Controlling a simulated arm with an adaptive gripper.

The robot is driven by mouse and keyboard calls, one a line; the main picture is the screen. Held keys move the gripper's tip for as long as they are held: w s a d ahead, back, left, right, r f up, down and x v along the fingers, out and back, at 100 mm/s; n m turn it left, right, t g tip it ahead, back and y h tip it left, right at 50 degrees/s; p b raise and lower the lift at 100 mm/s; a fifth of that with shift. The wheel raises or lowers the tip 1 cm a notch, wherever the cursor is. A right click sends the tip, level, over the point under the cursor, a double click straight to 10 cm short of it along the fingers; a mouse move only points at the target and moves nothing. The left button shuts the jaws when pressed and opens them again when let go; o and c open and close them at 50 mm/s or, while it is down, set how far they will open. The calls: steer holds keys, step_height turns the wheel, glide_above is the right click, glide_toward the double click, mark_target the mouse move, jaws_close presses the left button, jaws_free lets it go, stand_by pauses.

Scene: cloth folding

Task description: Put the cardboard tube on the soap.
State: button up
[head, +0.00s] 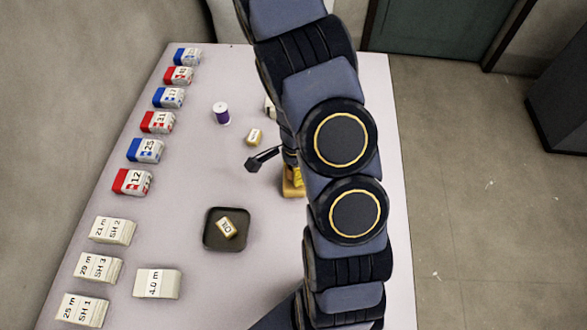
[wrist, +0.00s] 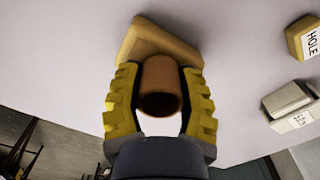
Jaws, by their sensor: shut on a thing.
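My gripper (wrist: 158,78) has yellow ribbed fingers closed on both sides of the brown cardboard tube (wrist: 160,100). The tube's open end faces the wrist camera. A tan-orange block, which looks like the soap (wrist: 150,36), lies on the table just beyond the tube and is partly covered by it in the wrist view. I cannot tell whether the tube touches it. In the head view my arm hides most of my gripper (head: 296,173); part of the soap (head: 290,191) shows under it, and the tube cannot be made out.
A dark tray (head: 210,242) holds a small labelled block (head: 226,228). Red and blue boxes (head: 132,182) and cream boxes (head: 96,268) line the left edge. Table right of my arm looks clear.

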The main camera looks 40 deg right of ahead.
steer(key=shift+f, duration=0.25)
steer(key=o, duration=0.7)
steer(key=shift+c, duration=0.2)
